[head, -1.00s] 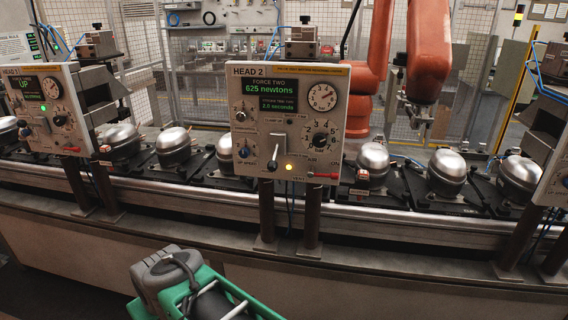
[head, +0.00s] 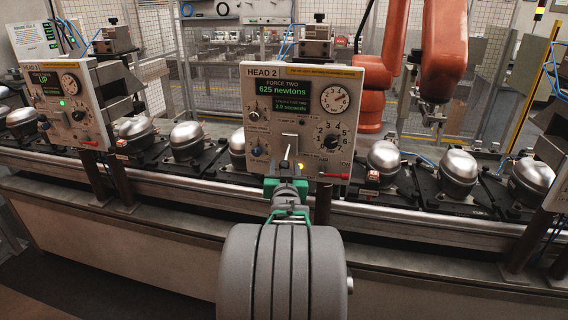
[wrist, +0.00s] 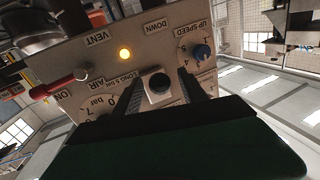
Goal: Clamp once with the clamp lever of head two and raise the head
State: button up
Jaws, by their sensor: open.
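The head two panel (head: 297,78) stands ahead of me, its green display reading "FORCE TWO 625 newtons". The clamp lever (head: 287,153) is at the lower middle of the panel, its lower end partly hidden by my gripper (head: 286,186). In the wrist view, which is upside down, the lever's black round knob (wrist: 159,84) faces the camera in front of a white plate. My gripper (wrist: 158,92) is open, with one dark finger on each side of the knob. I cannot tell whether either finger touches it. A lamp (wrist: 125,54) near the lever glows amber.
A red air lever (wrist: 48,91) and a blue up-speed knob (wrist: 201,52) flank the clamp lever. The head one panel (head: 66,105) stands left, with a green lamp and "UP" on its display. Silver compressors (head: 385,157) sit on pallets along the conveyor. An orange robot (head: 443,50) stands behind.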

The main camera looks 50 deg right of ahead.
jog(key=shift+w+d, duration=0.25)
jog(key=shift+d, duration=0.05)
jog(key=shift+c, duration=0.2)
grip_shut()
dwell(1.1)
